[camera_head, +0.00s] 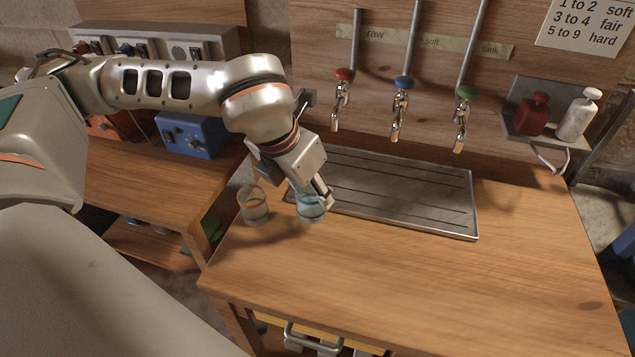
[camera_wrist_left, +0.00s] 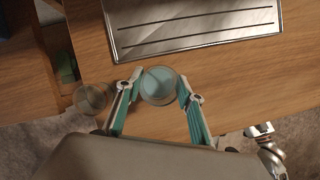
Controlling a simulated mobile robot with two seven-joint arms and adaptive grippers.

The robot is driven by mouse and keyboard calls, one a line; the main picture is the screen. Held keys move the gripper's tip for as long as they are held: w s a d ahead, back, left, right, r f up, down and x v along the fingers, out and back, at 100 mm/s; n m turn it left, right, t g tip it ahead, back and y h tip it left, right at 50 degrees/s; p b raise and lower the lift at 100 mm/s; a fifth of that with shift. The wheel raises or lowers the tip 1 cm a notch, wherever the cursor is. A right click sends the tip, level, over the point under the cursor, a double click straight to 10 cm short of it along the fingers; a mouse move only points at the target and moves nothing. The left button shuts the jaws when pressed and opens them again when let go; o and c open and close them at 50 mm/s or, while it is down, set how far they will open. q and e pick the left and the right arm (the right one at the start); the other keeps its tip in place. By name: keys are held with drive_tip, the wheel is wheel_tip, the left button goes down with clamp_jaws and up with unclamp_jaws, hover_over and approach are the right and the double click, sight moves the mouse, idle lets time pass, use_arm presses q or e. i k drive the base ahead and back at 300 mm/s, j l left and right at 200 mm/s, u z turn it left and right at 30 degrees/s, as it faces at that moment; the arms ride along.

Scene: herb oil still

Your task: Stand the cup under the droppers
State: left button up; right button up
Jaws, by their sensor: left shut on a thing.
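A clear cup with a bluish tint (camera_head: 309,208) is between the fingers of my left gripper (camera_head: 312,197), at the left front corner of the drip tray. In the left wrist view the fingers close on both sides of the cup (camera_wrist_left: 159,86), and I look into its round blue-green inside. I cannot tell whether its base touches the table. The droppers are metal spouts with red (camera_head: 342,75), blue (camera_head: 402,82) and green (camera_head: 467,92) knobs on the back board, above the tray and right of the cup.
A second clear glass (camera_head: 254,206) stands close on the left of the held cup. The metal drip tray (camera_head: 458,228) lies flat under the droppers. A small shelf at right holds a red bottle (camera_head: 532,112) and a white bottle (camera_head: 578,118). The front tabletop is clear.

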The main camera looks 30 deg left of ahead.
sight(529, 213)
drive_tip(key=k, duration=1)
